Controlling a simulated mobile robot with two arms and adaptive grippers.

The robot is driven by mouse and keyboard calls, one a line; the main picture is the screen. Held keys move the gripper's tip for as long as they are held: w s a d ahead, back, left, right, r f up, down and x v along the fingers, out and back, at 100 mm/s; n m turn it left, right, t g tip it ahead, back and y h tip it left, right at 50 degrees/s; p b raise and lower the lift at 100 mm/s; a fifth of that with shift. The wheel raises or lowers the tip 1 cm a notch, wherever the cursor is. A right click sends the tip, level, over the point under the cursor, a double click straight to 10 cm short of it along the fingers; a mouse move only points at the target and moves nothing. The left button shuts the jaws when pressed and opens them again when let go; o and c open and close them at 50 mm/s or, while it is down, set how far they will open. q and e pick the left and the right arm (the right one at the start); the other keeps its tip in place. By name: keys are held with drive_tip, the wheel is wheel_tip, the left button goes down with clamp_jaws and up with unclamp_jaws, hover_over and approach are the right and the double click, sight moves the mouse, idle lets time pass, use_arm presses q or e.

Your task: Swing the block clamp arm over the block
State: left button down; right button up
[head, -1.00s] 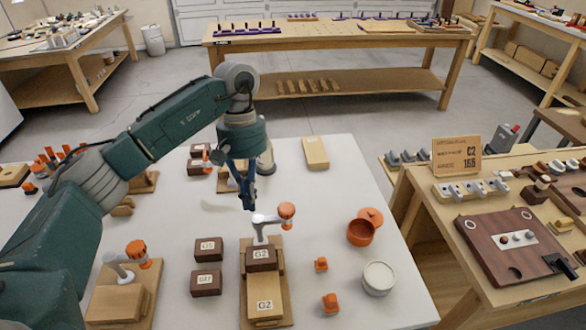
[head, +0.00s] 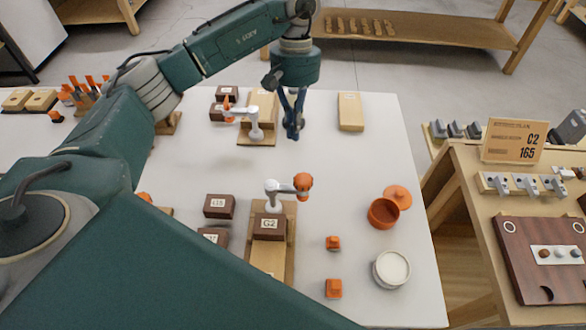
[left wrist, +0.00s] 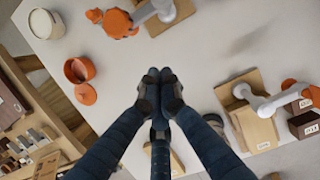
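The brown block labelled G2 (head: 269,227) sits on a wooden fixture board (head: 268,262). The white clamp arm (head: 286,188) stands at the block's far end and points to the right, beside rather than over the block. Its orange knob (head: 303,183) is at the right end; the knob also shows at the top of the left wrist view (left wrist: 117,22). My left gripper (head: 293,135) hangs behind the clamp, apart from it. Its fingertips (left wrist: 160,76) are together with nothing between them. My right gripper is not in view. My own arm hides the board's lower part.
A second clamp (head: 252,123) stands behind, left of my gripper. Brown blocks (head: 219,206) lie left of the fixture. Orange pieces (head: 333,243), an orange pot (head: 383,213) and a white round container (head: 391,269) stand right. The tabletop between the two clamps is clear.

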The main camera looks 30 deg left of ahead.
sight(287, 189)
use_arm(q)
drive_tip(key=s+d+f+p, duration=0.2)
drive_tip(key=s+f+p, duration=0.3)
drive_tip(key=f, duration=0.3)
drive_tip(key=shift+s+d+f+p, duration=0.25)
drive_tip(key=shift+s+d+p, duration=0.05)
drive_tip(key=shift+p, duration=0.1)
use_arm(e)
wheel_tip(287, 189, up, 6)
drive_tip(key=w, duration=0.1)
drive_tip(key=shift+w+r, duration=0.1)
use_arm(q)
drive_tip(key=shift+a, duration=0.1)
